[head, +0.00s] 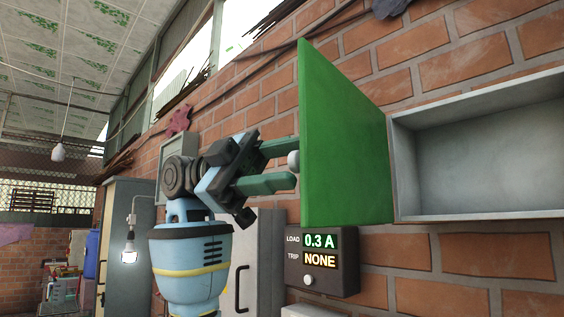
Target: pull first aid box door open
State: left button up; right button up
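The first aid box is a grey metal box (490,150) on the brick wall at the right, and its inside looks empty in the part that shows. Its green door (345,150) stands swung out from the box's left edge, well open. A pale round knob (294,161) sits on the door's outer face. My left gripper (289,164) is at the left of the door, with its green fingers spread apart and pointing at the door. The knob shows between the fingertips; I cannot tell whether either finger touches it. My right gripper is not in view.
A dark panel (322,262) reading "LOAD 0.3 A, TRIP NONE" is on the wall below the door. Grey cabinets (128,240) stand at the left and behind my arm. The far left is more open.

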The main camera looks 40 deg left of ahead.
pick_arm(q)
jog(key=shift+a, duration=0.1)
jog(key=shift+a, duration=0.35)
jog(key=a, duration=0.7)
jog(key=shift+b, duration=0.45)
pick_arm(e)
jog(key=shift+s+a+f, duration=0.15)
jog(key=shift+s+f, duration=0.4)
pick_arm(q)
jog(key=shift+s, duration=0.1)
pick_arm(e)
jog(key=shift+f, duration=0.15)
